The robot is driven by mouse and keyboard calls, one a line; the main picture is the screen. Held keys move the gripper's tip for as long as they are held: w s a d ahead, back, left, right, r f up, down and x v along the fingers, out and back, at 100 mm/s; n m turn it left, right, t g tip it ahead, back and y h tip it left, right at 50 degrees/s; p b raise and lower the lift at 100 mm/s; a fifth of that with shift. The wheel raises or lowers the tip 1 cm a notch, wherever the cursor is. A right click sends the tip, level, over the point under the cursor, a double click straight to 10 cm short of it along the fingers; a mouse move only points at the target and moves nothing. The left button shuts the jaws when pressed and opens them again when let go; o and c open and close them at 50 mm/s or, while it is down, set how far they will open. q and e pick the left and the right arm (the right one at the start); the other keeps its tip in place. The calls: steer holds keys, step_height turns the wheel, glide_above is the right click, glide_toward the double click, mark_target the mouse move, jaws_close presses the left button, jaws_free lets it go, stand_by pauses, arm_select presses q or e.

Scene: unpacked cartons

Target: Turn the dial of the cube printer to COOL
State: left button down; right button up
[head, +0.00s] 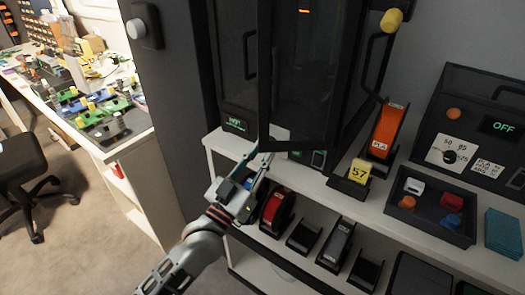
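The cube printer appears to be the tall black cabinet (300,70), with its dark door swung out toward me. A small green display (237,122) on its lower front is too small to read surely. I cannot make out a dial marked COOL. My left gripper (262,158) is just below the bottom edge of the open door, in front of the printer's base. Its fingers point up and away. Their tips are partly lost against the dark door, so I cannot tell whether they are open or holding anything. My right gripper is not in view.
Several holders fill the lower shelf. A chair (20,165) stands left.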

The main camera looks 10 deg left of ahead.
arm_select(q)
steer(key=shift+d+r+n+y+p, duration=0.1)
steer(key=shift+r+n+y+p, duration=0.25)
steer(key=shift+n+p, duration=0.3)
steer(key=shift+n+y+p, duration=0.45)
steer(key=shift+n, duration=0.2)
steer(key=n+y+p, duration=0.1)
steer(key=n+p, duration=0.1)
steer(key=n+y+p, duration=0.1)
steer(key=n+p, duration=0.1)
steer(key=shift+s+d+n+t, duration=0.1)
steer(key=shift+n+t, duration=0.2)
steer(key=n+y+p, duration=0.2)
steer(key=n+p, duration=0.2)
steer(key=shift+f, duration=0.1)
steer(key=shift+n+y+p, duration=0.3)
steer(key=shift+n, duration=0.2)
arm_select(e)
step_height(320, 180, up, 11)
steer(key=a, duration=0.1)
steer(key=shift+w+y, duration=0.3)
arm_select(q)
steer(key=shift+f, duration=0.1)
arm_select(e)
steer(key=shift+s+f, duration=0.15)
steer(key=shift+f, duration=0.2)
arm_select(q)
steer(key=c, duration=1.8)
jaws_free()
